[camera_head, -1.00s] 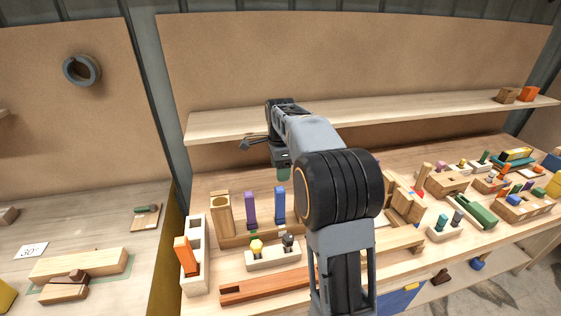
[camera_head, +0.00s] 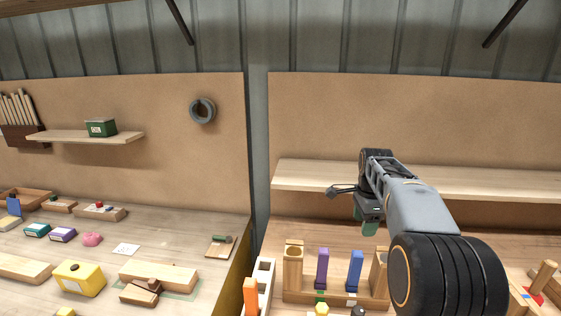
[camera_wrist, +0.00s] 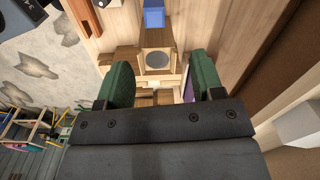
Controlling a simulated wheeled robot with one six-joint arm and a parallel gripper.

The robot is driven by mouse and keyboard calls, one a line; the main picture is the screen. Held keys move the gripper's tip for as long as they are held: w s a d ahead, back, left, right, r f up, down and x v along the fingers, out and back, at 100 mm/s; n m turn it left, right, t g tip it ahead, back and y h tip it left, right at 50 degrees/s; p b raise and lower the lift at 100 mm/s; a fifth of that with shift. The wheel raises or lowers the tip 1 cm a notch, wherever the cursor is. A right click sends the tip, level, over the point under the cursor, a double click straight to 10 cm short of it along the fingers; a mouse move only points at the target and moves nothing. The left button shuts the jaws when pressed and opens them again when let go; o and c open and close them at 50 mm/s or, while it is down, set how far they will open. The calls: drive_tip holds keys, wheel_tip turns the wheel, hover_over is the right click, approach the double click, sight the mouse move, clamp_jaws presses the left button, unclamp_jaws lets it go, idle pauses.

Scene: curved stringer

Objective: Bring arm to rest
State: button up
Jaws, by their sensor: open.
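My arm rises at the right of the head view, bent over the workbench. My gripper (camera_head: 369,229) hangs above the bench in front of the long wooden shelf (camera_head: 450,184), with its green fingertips pointing down. In the wrist view my gripper (camera_wrist: 158,86) shows its two green fingers spread apart, with nothing held between them. Below it are wooden pieces, a wooden block with a dark round top (camera_wrist: 158,61) and a blue block (camera_wrist: 153,14).
Under the arm stands a wooden rack (camera_head: 300,295) with a purple block (camera_head: 322,268) and a blue block (camera_head: 355,270). An orange block (camera_head: 251,296) sits in a pale holder. The left bench (camera_head: 185,235) carries a yellow box (camera_head: 79,278) and several small things.

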drive_tip(key=f+n, duration=0.1)
drive_tip(key=n, duration=0.1)
drive_tip(key=s+f+n, duration=0.1)
drive_tip(key=f+n, duration=0.1)
drive_tip(key=shift+a+f, duration=0.15)
drive_tip(key=shift+f, duration=0.15)
drive_tip(key=s+a+n+t, duration=0.1)
drive_tip(key=s+a+n, duration=0.2)
drive_tip(key=s, duration=0.4)
drive_tip(key=s+a+f+n+t, duration=0.1)
drive_tip(key=s+a+n, duration=0.3)
drive_tip(key=s+n, duration=0.2)
drive_tip(key=s+a+f+n+t, duration=0.1)
drive_tip(key=s+a+n+t, duration=0.1)
drive_tip(key=s+n, duration=0.3)
drive_tip(key=s+a, duration=0.1)
drive_tip(key=s, duration=0.2)
drive_tip(key=shift+s+a, duration=0.15)
drive_tip(key=shift+s, duration=0.15)
drive_tip(key=shift+a+r+n, duration=0.15)
drive_tip(key=shift+r+n, duration=0.05)
drive_tip(key=shift+n, duration=0.1)
drive_tip(key=shift+c, duration=0.2)
